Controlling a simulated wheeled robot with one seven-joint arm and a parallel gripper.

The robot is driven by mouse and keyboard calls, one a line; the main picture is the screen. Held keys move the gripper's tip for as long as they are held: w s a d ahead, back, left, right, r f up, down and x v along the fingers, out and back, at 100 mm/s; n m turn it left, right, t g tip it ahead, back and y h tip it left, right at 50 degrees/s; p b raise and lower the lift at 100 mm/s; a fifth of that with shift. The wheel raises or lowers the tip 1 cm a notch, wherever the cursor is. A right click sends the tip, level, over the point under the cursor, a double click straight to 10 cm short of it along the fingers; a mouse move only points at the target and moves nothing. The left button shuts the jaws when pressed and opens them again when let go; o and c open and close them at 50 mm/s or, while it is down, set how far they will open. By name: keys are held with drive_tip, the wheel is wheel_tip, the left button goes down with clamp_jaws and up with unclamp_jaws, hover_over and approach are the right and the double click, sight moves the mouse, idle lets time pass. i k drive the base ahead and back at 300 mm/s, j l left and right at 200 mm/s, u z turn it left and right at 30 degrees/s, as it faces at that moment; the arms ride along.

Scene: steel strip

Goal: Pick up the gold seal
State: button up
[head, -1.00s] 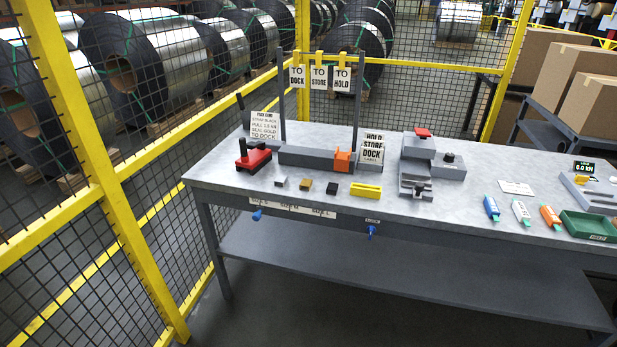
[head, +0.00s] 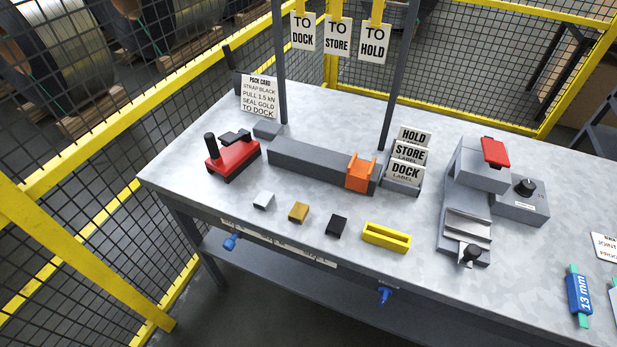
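The gold seal (head: 299,212) is a small brown-gold block lying near the front edge of the grey steel-topped table (head: 200,190). A silver seal (head: 264,201) lies to its left and a black seal (head: 337,225) to its right, each apart from it. Nothing covers the gold seal. My gripper is not in view.
Behind the seals are a red tool (head: 232,157), a long grey bar (head: 310,164) with an orange clamp (head: 361,173), and label cards (head: 405,173). A yellow holder (head: 386,237) lies right of the seals. Two upright posts carry hanging signs. A grey press (head: 468,220) stands at right.

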sight(299, 211)
drive_tip(key=i, duration=0.85)
drive_tip(key=j+u, duration=0.05)
